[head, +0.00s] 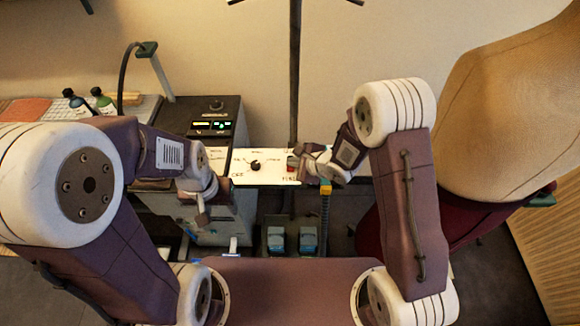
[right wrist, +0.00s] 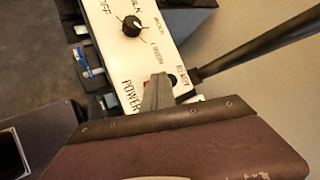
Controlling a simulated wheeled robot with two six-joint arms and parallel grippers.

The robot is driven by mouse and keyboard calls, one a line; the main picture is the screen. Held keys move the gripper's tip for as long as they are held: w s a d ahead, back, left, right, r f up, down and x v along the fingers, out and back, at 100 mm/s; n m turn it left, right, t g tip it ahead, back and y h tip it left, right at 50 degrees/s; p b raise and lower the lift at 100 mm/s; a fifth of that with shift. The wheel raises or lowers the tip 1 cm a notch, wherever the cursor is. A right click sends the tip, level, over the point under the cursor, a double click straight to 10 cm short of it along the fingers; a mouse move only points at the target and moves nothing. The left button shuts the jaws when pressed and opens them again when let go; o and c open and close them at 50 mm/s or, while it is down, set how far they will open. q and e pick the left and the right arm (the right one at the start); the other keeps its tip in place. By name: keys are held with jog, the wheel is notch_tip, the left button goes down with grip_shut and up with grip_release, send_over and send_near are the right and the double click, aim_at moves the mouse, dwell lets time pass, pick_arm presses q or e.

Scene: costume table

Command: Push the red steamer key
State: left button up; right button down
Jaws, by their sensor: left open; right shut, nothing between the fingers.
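The white control panel (head: 268,178) of the steamer stands in the middle of the head view, with a black knob (head: 254,166). The red key (head: 292,160) is at the panel's right end, partly hidden by my right gripper (head: 300,168). In the right wrist view, a sliver of the red key (right wrist: 147,84) shows beside the POWER label. The shut fingers of my right gripper (right wrist: 158,90) are in front of it; whether they touch it cannot be told. My left gripper (head: 203,212) is open and empty, to the left of the panel and lower in the picture.
A green lamp (right wrist: 172,80) sits by the READY label, close to the right fingers. A dark pole (head: 295,70) rises behind the panel. A black box with a lit display (head: 212,125) stands left. A dress form (head: 510,110) stands right.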

aim_at(293, 169)
jog(key=shift+f, duration=0.6)
jog(key=shift+r, duration=0.1)
jog(key=shift+r+p, duration=0.65)
jog(key=shift+p, duration=0.35)
notch_tip(293, 169, up, 6)
jog(key=p, duration=0.6)
jog(key=shift+f, duration=0.1)
